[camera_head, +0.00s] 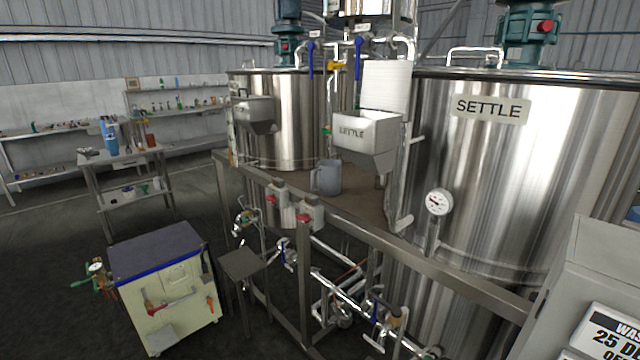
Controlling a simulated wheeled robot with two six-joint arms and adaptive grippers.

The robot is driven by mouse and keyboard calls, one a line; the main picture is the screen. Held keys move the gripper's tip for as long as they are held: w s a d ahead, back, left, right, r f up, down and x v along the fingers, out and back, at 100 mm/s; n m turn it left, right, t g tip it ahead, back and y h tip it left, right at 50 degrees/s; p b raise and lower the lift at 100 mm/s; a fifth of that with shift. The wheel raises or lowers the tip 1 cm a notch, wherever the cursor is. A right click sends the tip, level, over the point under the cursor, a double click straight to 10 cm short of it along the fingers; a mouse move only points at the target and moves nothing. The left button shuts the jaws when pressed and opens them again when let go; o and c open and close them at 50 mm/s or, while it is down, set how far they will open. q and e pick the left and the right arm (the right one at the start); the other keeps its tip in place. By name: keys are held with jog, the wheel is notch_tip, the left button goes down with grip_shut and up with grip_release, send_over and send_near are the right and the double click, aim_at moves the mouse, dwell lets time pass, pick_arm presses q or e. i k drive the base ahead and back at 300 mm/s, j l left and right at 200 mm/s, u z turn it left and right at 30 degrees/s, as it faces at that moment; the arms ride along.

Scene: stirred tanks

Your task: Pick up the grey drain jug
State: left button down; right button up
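The grey drain jug (327,177) stands upright on the brown deck (352,198) between the two steel tanks. Its handle faces left in the head view. It is below and left of a steel hopper box labelled SETTLE. Nothing holds the jug. Neither of my grippers shows in this view.
A large tank labelled SETTLE (500,170) fills the right, with a gauge (439,202) in front. Two small boxes with red parts sit at the deck's front rail (380,236). Pipes and valves run below. A cabinet (160,285) and small stool (242,263) stand front left.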

aim_at(329, 171)
jog(key=i+j, duration=0.2)
jog(key=j, duration=0.15)
jog(key=i+j+z, duration=0.1)
jog(key=i+j, duration=0.25)
jog(key=j, duration=0.35)
jog(key=i+j+z, duration=0.15)
jog(key=i+j, duration=0.2)
jog(key=j, duration=0.35)
